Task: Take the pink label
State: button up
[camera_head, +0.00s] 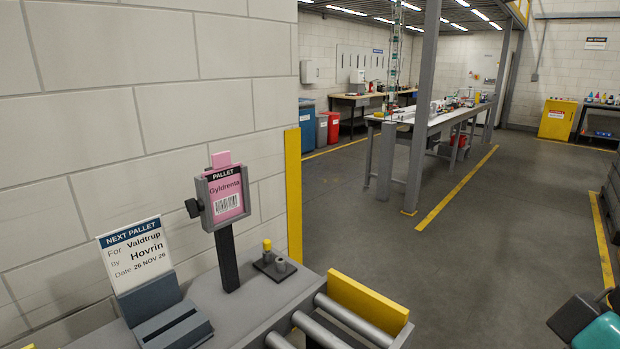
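The pink label (226,193) stands upright in a dark grey frame (206,189) on a short post. A pink tab (221,158) sticks up above the frame's top edge. A black knob (193,208) is on the frame's left side. My gripper's fingers are not in view.
A "NEXT PALLET" card (137,255) stands in a grey holder left of the post. A small dark base with a yellow-topped peg (267,246) is to its right. Rollers (345,318) and a yellow end plate (367,304) are in front. The floor right is largely clear.

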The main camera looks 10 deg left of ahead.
aim_at(225, 184)
jog(key=z, duration=0.15)
jog(key=i, duration=1)
jog(key=u, duration=1.25)
